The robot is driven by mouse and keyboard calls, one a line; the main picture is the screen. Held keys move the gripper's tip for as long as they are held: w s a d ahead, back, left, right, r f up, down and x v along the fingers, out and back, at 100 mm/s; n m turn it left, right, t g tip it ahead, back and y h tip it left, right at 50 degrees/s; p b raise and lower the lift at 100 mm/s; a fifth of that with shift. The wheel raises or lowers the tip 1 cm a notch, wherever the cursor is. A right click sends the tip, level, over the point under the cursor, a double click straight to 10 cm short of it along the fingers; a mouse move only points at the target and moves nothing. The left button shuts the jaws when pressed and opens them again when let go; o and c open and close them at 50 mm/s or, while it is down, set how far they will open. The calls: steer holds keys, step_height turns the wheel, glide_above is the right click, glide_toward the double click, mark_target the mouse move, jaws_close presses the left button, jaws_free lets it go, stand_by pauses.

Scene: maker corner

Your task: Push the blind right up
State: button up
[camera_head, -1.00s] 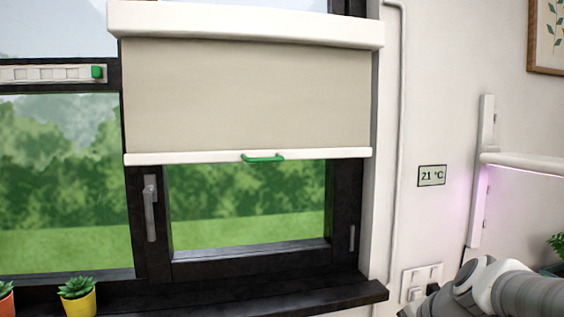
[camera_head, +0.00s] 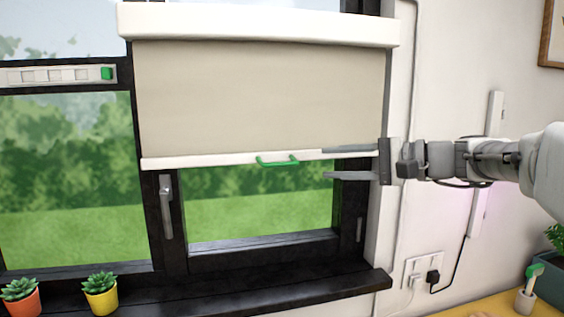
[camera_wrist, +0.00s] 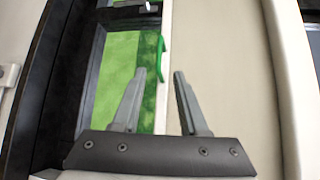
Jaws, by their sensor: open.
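The beige roller blind (camera_head: 255,95) hangs partly down over the right window pane, below its white cassette. A white bar (camera_head: 205,161) runs along its lower edge, with a green handle (camera_head: 277,161) near the middle. My gripper (camera_head: 325,163) is open and empty, to the right of the handle, one finger overlapping the bar's right end and one below it. In the wrist view the green handle (camera_wrist: 160,58) shows ahead, near and beyond the fingertips (camera_wrist: 159,74). I cannot tell whether a finger touches the blind.
A window latch (camera_head: 166,205) is on the frame left of the pane. Potted succulents (camera_head: 101,292) stand on the dark sill (camera_head: 250,297) at left. A vent strip with a green tab (camera_head: 107,73) is at upper left. A socket with plugs (camera_head: 424,268) is at lower right.

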mark_target(285, 164)
steer(key=p+x, duration=0.1)
steer(key=x, duration=1.1)
steer(key=shift+w+a+f+p, duration=0.1)
steer(key=shift+w+p, duration=0.05)
steer(key=shift+p, duration=0.25)
jaws_close()
stand_by(0.7)
